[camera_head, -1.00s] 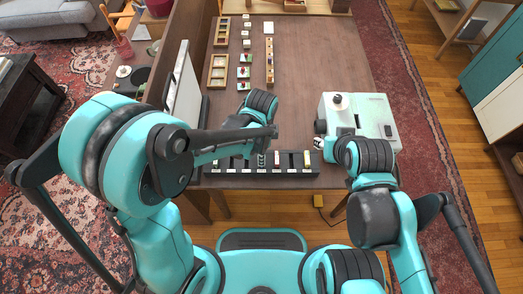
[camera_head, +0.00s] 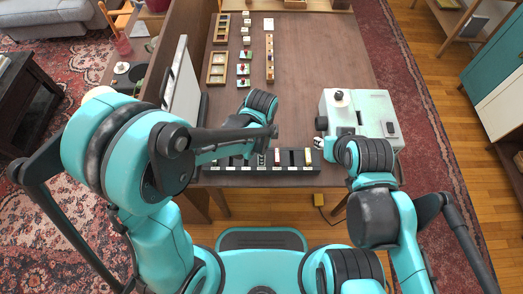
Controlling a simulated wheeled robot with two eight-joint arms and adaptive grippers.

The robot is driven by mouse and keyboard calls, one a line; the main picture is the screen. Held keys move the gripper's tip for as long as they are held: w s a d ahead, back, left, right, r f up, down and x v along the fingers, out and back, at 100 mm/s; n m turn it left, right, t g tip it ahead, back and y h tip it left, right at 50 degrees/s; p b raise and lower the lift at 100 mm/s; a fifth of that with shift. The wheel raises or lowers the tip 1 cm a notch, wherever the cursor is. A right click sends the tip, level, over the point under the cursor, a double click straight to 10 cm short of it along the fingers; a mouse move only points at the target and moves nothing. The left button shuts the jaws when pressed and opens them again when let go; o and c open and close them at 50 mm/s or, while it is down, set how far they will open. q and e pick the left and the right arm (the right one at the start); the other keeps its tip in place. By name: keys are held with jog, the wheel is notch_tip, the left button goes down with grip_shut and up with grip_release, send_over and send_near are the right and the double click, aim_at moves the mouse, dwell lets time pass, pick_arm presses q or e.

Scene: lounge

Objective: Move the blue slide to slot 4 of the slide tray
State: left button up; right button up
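The slide tray (camera_head: 290,171), a long black rack with a row of slots, lies along the near edge of the table. A pale slide (camera_head: 262,159), a red-and-white slide (camera_head: 277,157) and a yellow slide (camera_head: 308,156) stand in it. I cannot pick out a blue slide; my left arm hides part of the tray's left side. My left gripper (camera_head: 273,131) is above and behind the tray's middle. My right gripper (camera_head: 322,143) is beside the white machine, with a small whitish thing at its tip. Whether either gripper is open or shut is too small to tell.
A white machine (camera_head: 362,112) with a dark knob stands at the table's right. A pale upright panel (camera_head: 186,85) stands at the left. Wooden trays (camera_head: 217,69), small coloured cards (camera_head: 243,69) and a narrow wooden rack (camera_head: 270,58) lie farther back. The table's back right is clear.

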pick_arm(q)
jog(key=shift+f, duration=0.3)
jog(key=o, duration=0.9)
jog(key=shift+r+p, duration=2.15)
jog(key=shift+r, duration=0.9)
